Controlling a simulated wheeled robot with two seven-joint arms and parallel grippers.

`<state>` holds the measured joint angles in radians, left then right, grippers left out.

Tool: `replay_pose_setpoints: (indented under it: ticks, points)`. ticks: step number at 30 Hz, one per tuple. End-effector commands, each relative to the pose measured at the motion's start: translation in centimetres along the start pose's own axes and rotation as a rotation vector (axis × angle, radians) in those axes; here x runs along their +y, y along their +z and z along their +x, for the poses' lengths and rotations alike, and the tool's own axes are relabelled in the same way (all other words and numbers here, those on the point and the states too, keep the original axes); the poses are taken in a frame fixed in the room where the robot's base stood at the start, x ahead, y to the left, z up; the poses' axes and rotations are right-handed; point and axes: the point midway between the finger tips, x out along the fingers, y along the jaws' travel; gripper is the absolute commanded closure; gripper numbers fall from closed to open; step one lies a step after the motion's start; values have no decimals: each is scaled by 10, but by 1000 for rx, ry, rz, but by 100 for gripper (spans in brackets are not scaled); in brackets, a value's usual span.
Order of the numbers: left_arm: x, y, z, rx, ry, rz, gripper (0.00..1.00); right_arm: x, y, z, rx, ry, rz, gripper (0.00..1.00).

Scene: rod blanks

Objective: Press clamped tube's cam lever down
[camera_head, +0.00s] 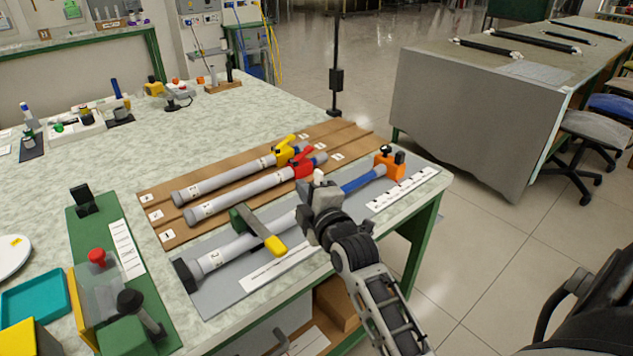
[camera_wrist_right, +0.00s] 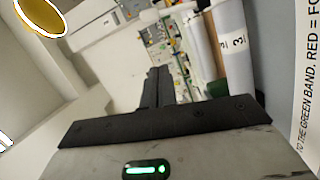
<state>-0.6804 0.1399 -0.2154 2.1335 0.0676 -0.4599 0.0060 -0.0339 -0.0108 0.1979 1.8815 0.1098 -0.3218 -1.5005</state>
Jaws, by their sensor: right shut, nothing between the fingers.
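The clamped grey tube (camera_head: 240,247) lies along a grey board near the table's front edge, black cap at its left end. A blue section (camera_head: 362,180) shows toward the orange end clamp (camera_head: 390,165). A lever with a grey bar and yellow tip (camera_head: 275,245) crosses over the tube from a green mount (camera_head: 238,219). My right gripper (camera_head: 303,217) is shut and empty, just right of the lever; contact cannot be told. The wrist view shows its closed black fingers (camera_wrist_right: 157,87) and a tube labelled 3 (camera_wrist_right: 232,45). My left gripper is not in view.
A green board (camera_head: 85,225) with a red knob stands at left, beside a teal tray (camera_head: 35,295). The table behind the rack has free room.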

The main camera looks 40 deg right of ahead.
Motion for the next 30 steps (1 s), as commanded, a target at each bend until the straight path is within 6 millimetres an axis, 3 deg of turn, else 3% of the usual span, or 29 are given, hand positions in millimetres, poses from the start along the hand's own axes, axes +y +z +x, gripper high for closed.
replay_pose_setpoints:
  ticks: [3, 12, 24, 30]
  points:
    - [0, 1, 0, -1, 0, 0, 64, 0, 6, 21, -2, 0, -3, 100]
    - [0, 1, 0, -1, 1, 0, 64, 0, 38, 26, -1, -1, -3, 100]
    - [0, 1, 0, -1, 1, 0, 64, 0, 39, 26, 0, 0, 1, 100]
    - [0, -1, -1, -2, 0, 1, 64, 0, 31, 31, 16, -10, 27, 100]
